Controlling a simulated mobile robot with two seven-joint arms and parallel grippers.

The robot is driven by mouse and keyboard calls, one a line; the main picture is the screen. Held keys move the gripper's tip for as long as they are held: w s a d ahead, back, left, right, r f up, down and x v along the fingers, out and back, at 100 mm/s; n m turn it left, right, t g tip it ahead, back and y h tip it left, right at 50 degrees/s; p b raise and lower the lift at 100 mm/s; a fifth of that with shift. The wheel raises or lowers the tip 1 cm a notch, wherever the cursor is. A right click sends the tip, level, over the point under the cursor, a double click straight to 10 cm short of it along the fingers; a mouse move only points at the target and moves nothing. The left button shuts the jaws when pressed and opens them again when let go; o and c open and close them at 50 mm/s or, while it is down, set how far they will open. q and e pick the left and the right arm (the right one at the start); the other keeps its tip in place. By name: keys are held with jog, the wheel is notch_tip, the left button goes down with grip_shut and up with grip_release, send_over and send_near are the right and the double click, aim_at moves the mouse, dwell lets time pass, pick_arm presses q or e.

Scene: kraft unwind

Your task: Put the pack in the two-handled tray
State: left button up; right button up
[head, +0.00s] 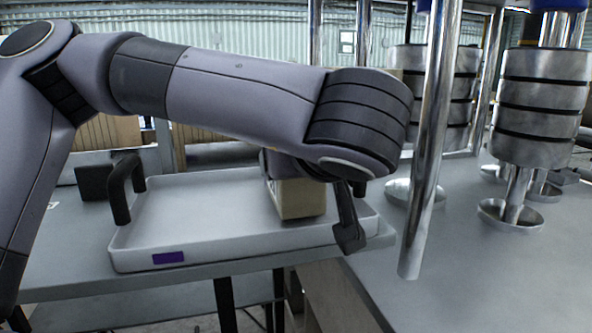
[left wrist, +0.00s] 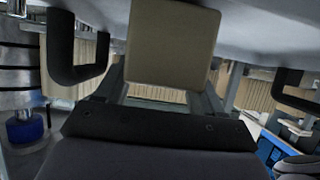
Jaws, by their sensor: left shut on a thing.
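The pack (head: 298,200) is a plain tan box, held upright over the right half of the tray, inside its rim. The white two-handled tray (head: 215,238) has a purple label on its front wall. One black handle (head: 120,200) stands at its left end and the other (head: 348,228) at its right end. My left gripper (left wrist: 155,88) is shut on the pack, mostly hidden behind my arm in the head view. The pack (left wrist: 172,42) also fills the top middle of the left wrist view. I cannot tell whether its base touches the tray floor. My right gripper is not in view.
The tray sits on a grey table (head: 70,270). A dark block (head: 93,182) stands behind its left handle. To the right, chrome posts (head: 430,150) and stacked metal rollers (head: 540,110) rise from a grey surface. The tray's left half is empty.

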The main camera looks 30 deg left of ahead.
pick_arm(q)
jog(key=shift+f, duration=0.45)
jog(key=shift+f, duration=0.1)
jog(key=o, duration=1.2)
jog(key=shift+d+r, duration=0.1)
jog(key=shift+r, duration=0.1)
jog(key=shift+v, duration=5.95)
